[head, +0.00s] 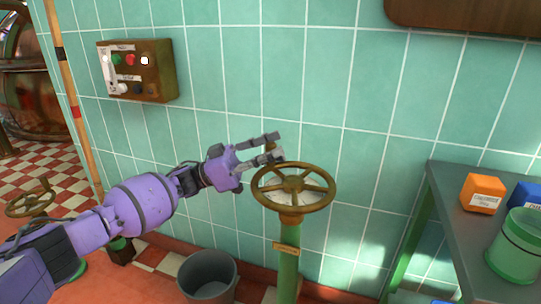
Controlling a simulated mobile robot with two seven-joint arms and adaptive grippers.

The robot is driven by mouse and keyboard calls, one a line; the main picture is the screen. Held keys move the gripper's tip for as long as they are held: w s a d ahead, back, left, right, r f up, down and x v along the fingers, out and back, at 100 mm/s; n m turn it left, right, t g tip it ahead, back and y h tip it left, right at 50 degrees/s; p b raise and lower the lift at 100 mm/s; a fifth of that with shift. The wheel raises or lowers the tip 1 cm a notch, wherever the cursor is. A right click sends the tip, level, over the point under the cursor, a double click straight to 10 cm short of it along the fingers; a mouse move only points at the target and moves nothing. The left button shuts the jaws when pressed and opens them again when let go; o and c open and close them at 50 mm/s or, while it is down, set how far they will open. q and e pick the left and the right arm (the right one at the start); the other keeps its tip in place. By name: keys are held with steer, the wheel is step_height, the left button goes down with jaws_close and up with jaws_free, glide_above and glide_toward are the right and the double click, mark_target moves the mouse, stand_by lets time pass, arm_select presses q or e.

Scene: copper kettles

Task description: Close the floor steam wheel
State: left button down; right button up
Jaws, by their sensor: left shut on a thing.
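A brass-coloured spoked handwheel (293,188) lies nearly flat on top of a green upright pipe (289,270), in front of the tiled wall. A small tag (286,248) hangs on the pipe; its writing is too small to read. My left gripper (270,149) reaches in from the left to the far-left part of the wheel's rim. My right gripper is out of view.
A second handwheel (31,199) stands low at the far left. A grey bucket (208,278) sits on the floor left of the pipe. A switch box (138,70) is on the wall.

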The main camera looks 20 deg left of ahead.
arm_select(q)
steer(key=shift+w+f, duration=0.1)
steer(key=shift+f, duration=0.35)
steer(key=c, duration=1.6)
jaws_free()
steer(key=shift+o, duration=0.2)
steer(key=shift+w, duration=0.1)
steer(key=shift+r, duration=0.15)
steer(key=v, duration=1.2)
